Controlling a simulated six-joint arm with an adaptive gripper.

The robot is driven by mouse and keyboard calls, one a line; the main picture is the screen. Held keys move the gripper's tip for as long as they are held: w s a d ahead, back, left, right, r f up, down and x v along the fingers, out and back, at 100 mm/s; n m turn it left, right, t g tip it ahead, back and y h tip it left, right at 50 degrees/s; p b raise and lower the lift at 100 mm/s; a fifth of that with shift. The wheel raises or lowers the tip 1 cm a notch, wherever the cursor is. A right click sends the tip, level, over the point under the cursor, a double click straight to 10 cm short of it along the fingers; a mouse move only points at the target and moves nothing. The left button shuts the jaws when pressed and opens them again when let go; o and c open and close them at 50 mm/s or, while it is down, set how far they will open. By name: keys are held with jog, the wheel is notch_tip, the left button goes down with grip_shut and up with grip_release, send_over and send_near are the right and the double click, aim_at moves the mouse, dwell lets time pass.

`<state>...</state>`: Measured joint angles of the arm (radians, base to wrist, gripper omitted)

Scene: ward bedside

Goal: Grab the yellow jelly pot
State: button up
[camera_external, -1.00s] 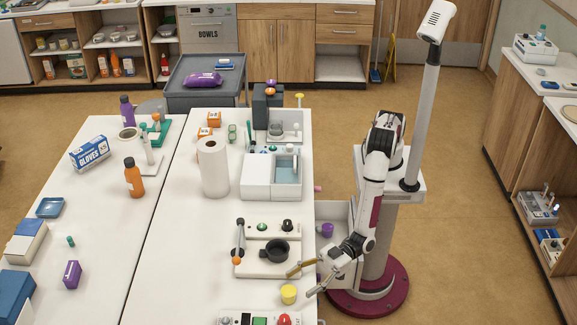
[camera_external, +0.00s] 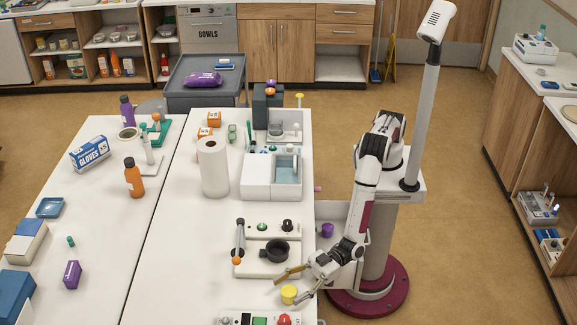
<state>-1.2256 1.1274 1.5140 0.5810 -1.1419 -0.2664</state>
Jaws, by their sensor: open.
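The yellow jelly pot (camera_external: 289,294) is a small yellow cylinder standing upright on the white table near its right edge. My gripper (camera_external: 290,287) is open, with its fingers reaching in from the right. One finger lies on the far side of the pot and the other on its near right side, so the pot appears to be between the fingertips. I cannot tell whether either finger touches it.
Behind the pot is a white board with a black pan-like bowl (camera_external: 274,251) and an orange-tipped stick (camera_external: 238,243). In front is a panel with a red knob (camera_external: 284,319).

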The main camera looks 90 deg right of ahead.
jog(key=shift+w+a, duration=0.25)
dwell(0.4)
jog(key=c, duration=1.3)
